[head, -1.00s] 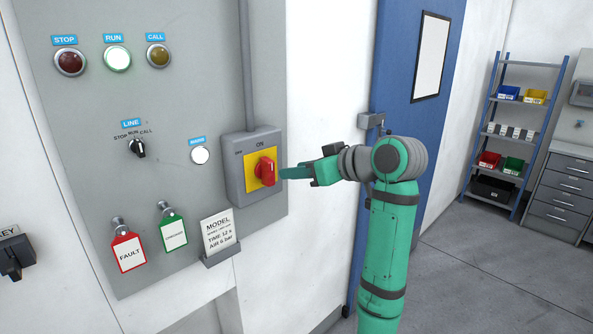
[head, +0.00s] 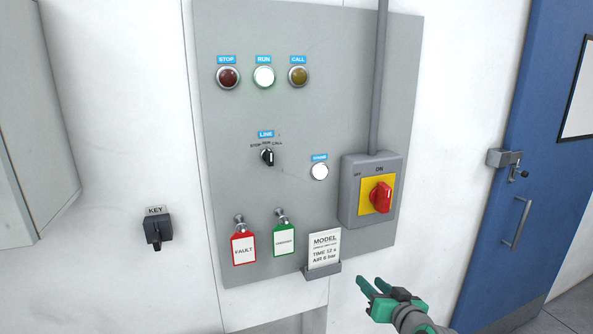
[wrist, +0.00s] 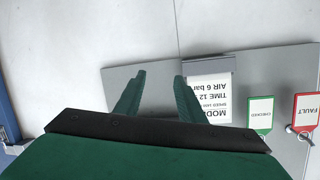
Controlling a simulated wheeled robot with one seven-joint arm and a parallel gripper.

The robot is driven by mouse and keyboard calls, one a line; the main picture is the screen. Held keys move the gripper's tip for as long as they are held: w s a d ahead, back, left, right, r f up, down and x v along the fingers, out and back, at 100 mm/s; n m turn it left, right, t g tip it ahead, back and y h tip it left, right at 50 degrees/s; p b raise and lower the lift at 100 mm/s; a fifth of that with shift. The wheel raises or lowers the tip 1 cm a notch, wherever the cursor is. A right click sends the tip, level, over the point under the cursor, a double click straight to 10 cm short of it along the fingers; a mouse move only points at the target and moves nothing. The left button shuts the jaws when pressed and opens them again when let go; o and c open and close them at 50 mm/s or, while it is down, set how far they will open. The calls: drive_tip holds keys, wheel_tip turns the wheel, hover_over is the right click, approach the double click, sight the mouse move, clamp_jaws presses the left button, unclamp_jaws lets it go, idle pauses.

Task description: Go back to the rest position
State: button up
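My gripper (head: 372,285) is green and sits at the lower right of the head view, below the red switch and in front of the wall. Its two fingers are apart with nothing between them. In the wrist view the open fingers (wrist: 158,82) point toward the panel's lower edge and the model card. The red rotary switch (head: 381,197) on its yellow plate is clear of my gripper; its handle stands roughly upright, toward ON.
The grey panel (head: 225,130) carries a lit white RUN lamp (head: 264,77), a LINE selector (head: 267,157), a red FAULT tag (head: 243,249), a green tag (head: 284,241) and a model card (head: 324,250). A key switch (head: 157,230) is at left. A blue door (head: 530,130) stands at right.

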drive_tip(key=s+a+f+m+h, duration=0.1)
drive_tip(key=s+a+f, duration=0.25)
drive_tip(key=f, duration=0.35)
drive_tip(key=s+a+f+m+h, duration=0.1)
drive_tip(key=s+a+f, duration=0.2)
drive_tip(key=s+f, duration=0.3)
drive_tip(key=s+a+f+m+h, duration=0.1)
drive_tip(key=s+a+f, duration=0.2)
drive_tip(key=f, duration=0.6)
drive_tip(key=s+a+f+h, duration=0.1)
drive_tip(key=s+a+f, duration=0.2)
drive_tip(key=s, duration=0.5)
drive_tip(key=s+a+f, duration=0.3)
drive_tip(key=s, duration=0.5)
drive_tip(key=s+a+r+n, duration=0.1)
drive_tip(key=s+r, duration=0.1)
drive_tip(key=s, duration=0.5)
drive_tip(key=s+a+r+n, duration=0.1)
drive_tip(key=s+a+r, duration=0.1)
drive_tip(key=s, duration=0.6)
drive_tip(key=s+a+r+n+t+y, duration=0.1)
drive_tip(key=s+r, duration=0.3)
drive_tip(key=s, duration=0.4)
drive_tip(key=shift+a+r+n, duration=0.15)
drive_tip(key=shift+a+n, duration=0.25)
drive_tip(key=shift+a, duration=0.05)
drive_tip(key=shift+c, duration=0.6)
